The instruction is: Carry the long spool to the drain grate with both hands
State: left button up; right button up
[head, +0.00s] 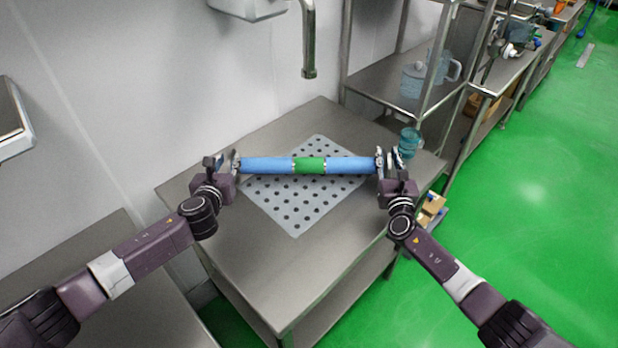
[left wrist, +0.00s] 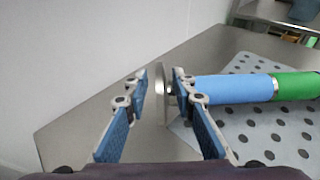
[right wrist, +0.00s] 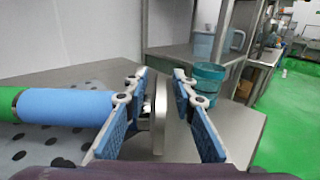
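The long spool, blue with a green middle band (head: 310,165), lies level across the far part of the grey perforated drain grate (head: 295,215). I cannot tell whether it touches the grate. Its ends have metal end discs. My left gripper (head: 228,161) is at its left end; in the left wrist view the fingers stand apart on both sides of the end disc (left wrist: 162,95), with a gap visible. My right gripper (head: 387,160) is at the right end; in the right wrist view its fingers stand apart around the end disc (right wrist: 160,115).
The grate lies on a steel table (head: 290,275) with bare room in front. A teal cup (head: 410,142) stands at the table's right corner, close to my right gripper. A faucet (head: 309,45) hangs behind. A steel shelf (head: 400,97) with a clear jug stands at the back right.

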pick_arm(q)
jog(key=v, duration=0.8)
pick_arm(e)
jog(key=s, duration=1.2)
pick_arm(q)
jog(key=shift+r, duration=0.1)
pick_arm(e)
jog(key=shift+r, duration=0.15)
